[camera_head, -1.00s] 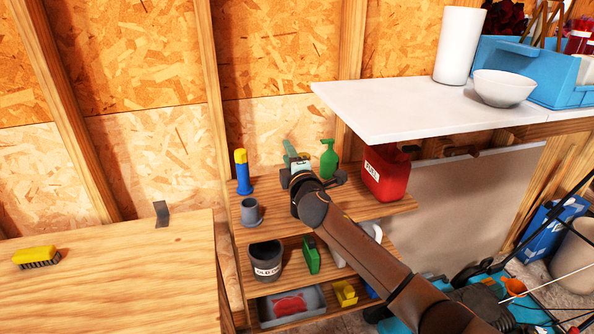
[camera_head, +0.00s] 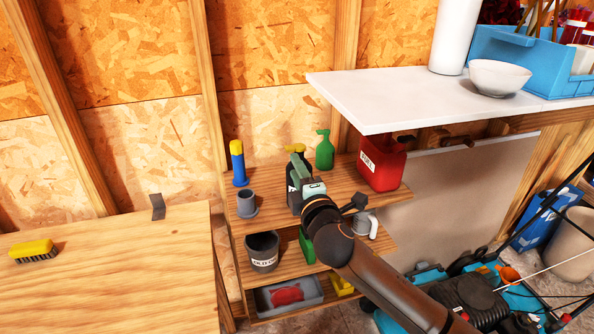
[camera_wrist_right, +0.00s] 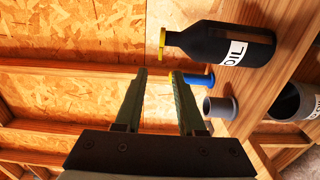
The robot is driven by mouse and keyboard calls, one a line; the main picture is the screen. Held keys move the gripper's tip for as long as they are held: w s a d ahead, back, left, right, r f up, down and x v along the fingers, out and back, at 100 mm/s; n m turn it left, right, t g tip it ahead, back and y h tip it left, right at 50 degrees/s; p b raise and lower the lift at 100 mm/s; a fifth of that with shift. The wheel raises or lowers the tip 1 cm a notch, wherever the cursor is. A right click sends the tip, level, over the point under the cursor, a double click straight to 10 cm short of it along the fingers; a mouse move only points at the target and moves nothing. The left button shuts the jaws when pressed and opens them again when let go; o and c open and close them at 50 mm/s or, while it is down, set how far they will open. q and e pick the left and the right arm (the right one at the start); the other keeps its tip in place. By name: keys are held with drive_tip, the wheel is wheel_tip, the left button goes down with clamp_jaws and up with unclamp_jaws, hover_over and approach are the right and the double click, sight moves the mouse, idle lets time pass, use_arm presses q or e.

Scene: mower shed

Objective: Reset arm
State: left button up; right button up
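My right gripper (camera_head: 308,188) is over the top shelf of a wooden rack in the head view. In the right wrist view its two fingers (camera_wrist_right: 158,78) stand apart with nothing between them. A black oil bottle with a yellow cap (camera_head: 296,148) is just behind the gripper, partly hidden by it. The wrist view shows the bottle (camera_wrist_right: 232,45) beside the fingers, at upper right, apart from them. My left gripper is not in view.
The top shelf also holds a blue-and-yellow item (camera_head: 238,165), a grey cup (camera_head: 247,203), a green spray bottle (camera_head: 324,150) and a red fuel can (camera_head: 382,163). A white counter (camera_head: 400,95) overhangs at right. A wooden bench (camera_head: 120,275) with a yellow brush (camera_head: 34,250) is at left.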

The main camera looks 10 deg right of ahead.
drive_tip(key=s+f+m+g+y, duration=0.1)
drive_tip(key=s+f+m+g, duration=0.15)
drive_tip(key=f, duration=0.45)
drive_tip(key=s+f+m+g, duration=0.1)
drive_tip(key=s+f+m, duration=0.1)
drive_tip(key=s+f, duration=0.35)
drive_tip(key=s+d+f+m+g+p, duration=0.1)
drive_tip(key=s+f+m+g, duration=0.4)
drive_tip(key=s+f+m, duration=0.7)
drive_tip(key=s+d+f, duration=0.1)
drive_tip(key=s+f, duration=0.9)
drive_tip(key=s, duration=0.3)
drive_tip(key=shift+y, duration=0.4)
drive_tip(key=shift+s+d, duration=0.15)
